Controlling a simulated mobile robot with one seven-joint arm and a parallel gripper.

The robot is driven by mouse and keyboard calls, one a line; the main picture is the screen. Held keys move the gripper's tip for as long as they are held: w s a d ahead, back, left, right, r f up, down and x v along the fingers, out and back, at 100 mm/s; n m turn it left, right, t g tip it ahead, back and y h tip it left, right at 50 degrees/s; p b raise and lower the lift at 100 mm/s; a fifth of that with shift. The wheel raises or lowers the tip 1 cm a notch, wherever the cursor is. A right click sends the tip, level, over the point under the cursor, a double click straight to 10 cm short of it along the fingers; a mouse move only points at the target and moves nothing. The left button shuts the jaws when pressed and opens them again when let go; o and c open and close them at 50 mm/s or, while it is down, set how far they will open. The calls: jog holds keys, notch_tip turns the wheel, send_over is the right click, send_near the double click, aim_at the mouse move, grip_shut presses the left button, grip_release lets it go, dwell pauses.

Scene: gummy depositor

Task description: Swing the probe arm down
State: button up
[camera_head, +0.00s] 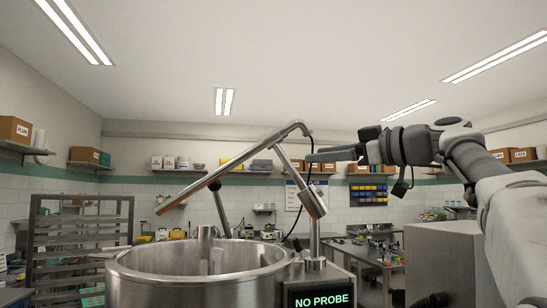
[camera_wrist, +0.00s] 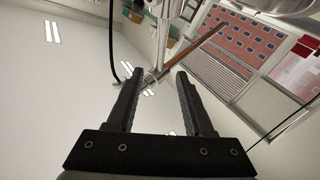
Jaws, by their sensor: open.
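The probe arm (camera_head: 225,169) is a long metal bar raised over the steel kettle (camera_head: 200,276). It slopes from a high elbow at right down to a free tip at left, above the kettle rim. Its bracket stands on a metal post (camera_head: 314,237), with a black cable hanging from the elbow. My gripper (camera_head: 309,157) is level, just right of the bar and post, near the cable. In the wrist view my gripper (camera_wrist: 166,74) has its fingers apart with nothing held. The bar (camera_wrist: 198,45) shows beyond the fingertips; contact cannot be told.
A display (camera_head: 320,299) at the kettle's right reads "NO PROBE" in green. A steel box (camera_head: 443,262) stands at right below my arm. A tray rack (camera_head: 80,240) stands at left. Wall shelves hold boxes. The air above my gripper is clear.

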aim_at(281, 159)
jog(key=p+x, duration=0.4)
jog(key=x, duration=0.9)
jog(key=shift+w+a, duration=0.1)
jog(key=shift+a, duration=0.1)
jog(key=shift+c, duration=0.4)
grip_shut()
dwell(0.4)
